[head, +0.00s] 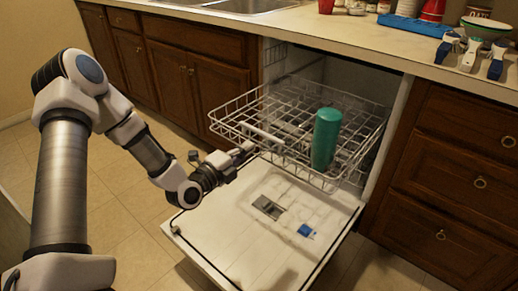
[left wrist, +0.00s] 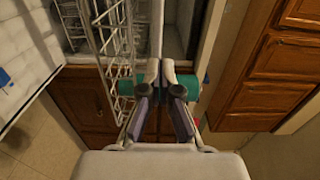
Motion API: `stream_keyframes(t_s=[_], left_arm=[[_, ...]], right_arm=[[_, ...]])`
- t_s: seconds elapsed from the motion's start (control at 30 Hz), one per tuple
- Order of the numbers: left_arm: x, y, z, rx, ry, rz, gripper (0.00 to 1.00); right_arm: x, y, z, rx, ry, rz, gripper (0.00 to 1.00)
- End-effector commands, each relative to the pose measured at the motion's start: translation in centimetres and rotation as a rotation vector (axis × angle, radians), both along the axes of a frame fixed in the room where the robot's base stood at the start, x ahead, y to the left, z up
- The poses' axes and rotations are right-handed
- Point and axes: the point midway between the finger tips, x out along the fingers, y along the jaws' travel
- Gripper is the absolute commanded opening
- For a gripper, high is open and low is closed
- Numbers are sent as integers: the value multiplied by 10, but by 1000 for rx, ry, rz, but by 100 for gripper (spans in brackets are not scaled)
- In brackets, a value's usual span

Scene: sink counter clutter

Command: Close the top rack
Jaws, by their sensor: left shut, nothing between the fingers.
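The top rack (head: 262,112), a white wire basket, is pulled out of the open dishwasher over its lowered door. A teal green bottle (head: 325,140) stands upright in the rack. My left gripper (head: 243,151) is shut and empty, by the rack's front edge at its near-left part; I cannot tell whether it touches the wires. In the left wrist view the rack (left wrist: 115,55) is left of the fingers (left wrist: 167,72). The green bottle (left wrist: 190,84) is partly hidden behind them there. My right gripper is not in view.
The dishwasher door (head: 225,232) lies open below the rack, with a blue piece (head: 306,230) on its inner side. Wooden cabinets (head: 195,80) and drawers (head: 455,180) flank the opening. The counter (head: 390,45) above holds a sink, cups, a blue tray and other clutter.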

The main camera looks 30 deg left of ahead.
Motion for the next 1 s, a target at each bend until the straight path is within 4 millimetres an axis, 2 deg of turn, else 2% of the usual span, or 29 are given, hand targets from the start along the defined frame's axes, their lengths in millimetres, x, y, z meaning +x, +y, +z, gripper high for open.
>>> stream_keyframes(t_s=[0.03, 0.1, 0.3, 0.8, 1.0], left_arm=[[11, -3, -4, 7, -2, -4, 0], [25, -4, -4, 6, -2, -3, 0], [50, -7, -1, 1, 0, 0, 0], [56, -8, 0, -1, 1, 0, 0], [66, -10, -1, 1, 1, 0, 0]], right_arm=[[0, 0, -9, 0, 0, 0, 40], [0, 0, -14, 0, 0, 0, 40], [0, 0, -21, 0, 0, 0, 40], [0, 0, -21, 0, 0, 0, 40], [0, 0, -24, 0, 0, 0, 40]])
